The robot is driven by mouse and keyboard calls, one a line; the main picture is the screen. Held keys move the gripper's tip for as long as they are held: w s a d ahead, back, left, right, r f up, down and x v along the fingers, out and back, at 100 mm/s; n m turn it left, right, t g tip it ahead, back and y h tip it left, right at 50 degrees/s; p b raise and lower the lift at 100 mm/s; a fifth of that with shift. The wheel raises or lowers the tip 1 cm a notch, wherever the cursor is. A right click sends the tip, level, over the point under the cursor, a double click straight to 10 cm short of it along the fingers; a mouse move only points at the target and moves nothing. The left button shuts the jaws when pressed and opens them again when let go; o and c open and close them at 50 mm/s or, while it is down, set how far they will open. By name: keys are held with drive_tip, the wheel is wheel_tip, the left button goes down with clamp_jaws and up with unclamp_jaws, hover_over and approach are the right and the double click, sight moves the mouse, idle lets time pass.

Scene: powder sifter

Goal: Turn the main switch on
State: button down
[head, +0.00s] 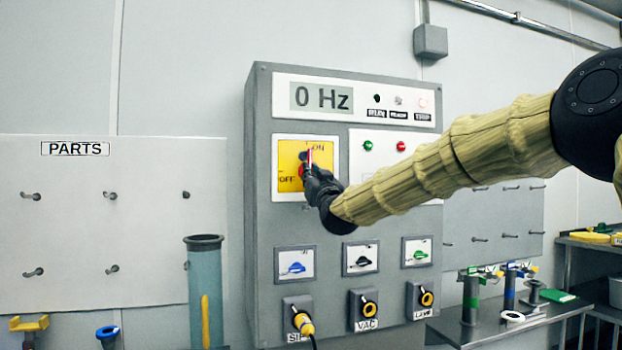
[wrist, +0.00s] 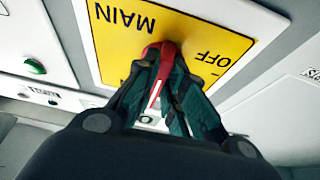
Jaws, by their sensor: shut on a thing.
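The main switch is a red handle (head: 308,157) with a white line, on a yellow plate (head: 289,156) at the upper left of the grey control cabinet. ON is printed at the plate's top and OFF at its left. The handle stands about upright, its white line towards ON. My gripper (head: 307,172) is shut on the handle, one finger on each side, and hides part of it. In the wrist view the plate (wrist: 110,45) is upside down, and the red handle (wrist: 167,52) sits between my fingertips (wrist: 165,80).
The display (head: 321,97) reads 0 Hz. Green (head: 368,146) and red (head: 401,146) buttons sit right of the plate. Blue, black and green knobs are below, above several sockets. A parts board (head: 70,230) and clear tube (head: 205,280) are at left.

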idle(0.3)
drive_tip(key=c, duration=1.5)
unclamp_jaws()
drive_tip(key=shift+s, duration=0.1)
drive_tip(key=v, duration=1.2)
